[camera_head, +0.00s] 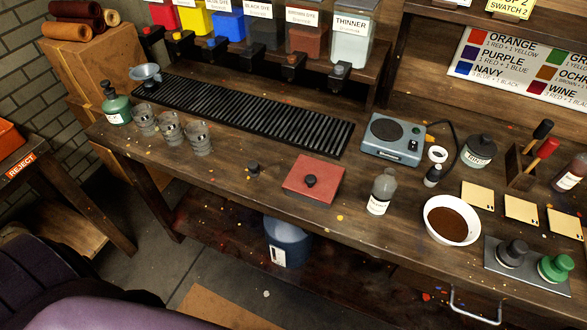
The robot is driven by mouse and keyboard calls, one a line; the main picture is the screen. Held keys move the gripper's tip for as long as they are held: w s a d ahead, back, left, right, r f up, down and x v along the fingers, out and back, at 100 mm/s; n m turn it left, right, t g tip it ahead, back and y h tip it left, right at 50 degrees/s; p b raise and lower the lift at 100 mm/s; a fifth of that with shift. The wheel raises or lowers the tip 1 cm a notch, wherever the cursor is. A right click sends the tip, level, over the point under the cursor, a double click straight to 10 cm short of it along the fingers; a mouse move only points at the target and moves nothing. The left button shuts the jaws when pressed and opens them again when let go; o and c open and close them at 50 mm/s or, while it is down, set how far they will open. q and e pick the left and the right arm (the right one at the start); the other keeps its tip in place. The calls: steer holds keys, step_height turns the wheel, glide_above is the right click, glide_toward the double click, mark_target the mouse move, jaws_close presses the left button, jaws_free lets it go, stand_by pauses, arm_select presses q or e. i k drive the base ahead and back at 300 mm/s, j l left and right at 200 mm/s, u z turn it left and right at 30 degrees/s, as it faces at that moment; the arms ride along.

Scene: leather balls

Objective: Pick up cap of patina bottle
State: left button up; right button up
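No label reading "patina" is legible, so I cannot tell for certain which bottle it is. A translucent grey bottle (382,190) with a white label stands upright at the front of the bench; its neck looks bare. A green bottle (116,105) with a dark top stands at the bench's left end. A small dark cap-like piece (253,168) lies on the bench front, left of a red square pad (313,182) bearing a black knob (310,181). Neither gripper is in view.
Several glasses (171,128) stand beside a black slatted grate (245,112). A hot plate (393,137), a white bowl of brown powder (452,220) and a tray (520,268) with two stamps or knobs occupy the right. Dye containers (307,34) line the back shelf.

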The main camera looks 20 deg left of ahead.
mark_target(252, 166)
steer(key=j, duration=1.65)
steer(key=i, duration=0.05)
